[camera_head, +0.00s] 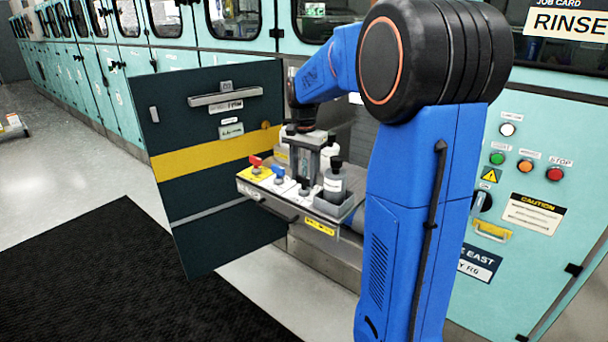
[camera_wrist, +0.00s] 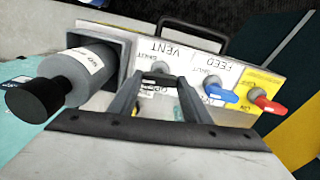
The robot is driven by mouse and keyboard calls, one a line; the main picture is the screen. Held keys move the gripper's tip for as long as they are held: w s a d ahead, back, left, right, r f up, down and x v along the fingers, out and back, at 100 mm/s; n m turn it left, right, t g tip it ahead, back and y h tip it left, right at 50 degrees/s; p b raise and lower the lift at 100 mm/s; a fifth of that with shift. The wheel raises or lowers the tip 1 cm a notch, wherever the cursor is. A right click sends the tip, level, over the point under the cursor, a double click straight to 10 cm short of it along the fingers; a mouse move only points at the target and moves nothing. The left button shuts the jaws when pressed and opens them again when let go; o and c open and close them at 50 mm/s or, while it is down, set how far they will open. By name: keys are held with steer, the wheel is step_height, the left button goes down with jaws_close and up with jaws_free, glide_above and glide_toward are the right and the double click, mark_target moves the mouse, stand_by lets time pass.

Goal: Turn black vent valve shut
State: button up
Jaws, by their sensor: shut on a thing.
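The vent valve (camera_wrist: 159,68) sits on a white panel labelled VENT and SHUT in the wrist view. My gripper (camera_wrist: 163,80) reaches down to it with its two fingers closed around its black handle. The fingers hide most of the handle, so I cannot tell its exact angle. In the head view my gripper (camera_head: 304,182) points down over the valve row on the pulled-out drawer (camera_head: 330,229). The blue feed valve (camera_wrist: 221,94) and the red valve (camera_wrist: 268,101) on a yellow panel stand beside it, apart from my fingers.
A grey bottle with a black cap (camera_head: 334,182) stands in a holder close to my gripper; it also shows in the wrist view (camera_wrist: 88,75). A dark open door (camera_head: 222,135) with a yellow band stands left of the drawer. A black mat (camera_head: 120,275) covers the floor.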

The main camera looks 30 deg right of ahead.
mark_target(304, 177)
steer(key=shift+m, duration=0.5)
steer(key=o, duration=1)
steer(key=shift+o, duration=0.2)
steer(key=shift+r, duration=0.15)
step_height(304, 177, up, 17)
steer(key=shift+r, duration=0.1)
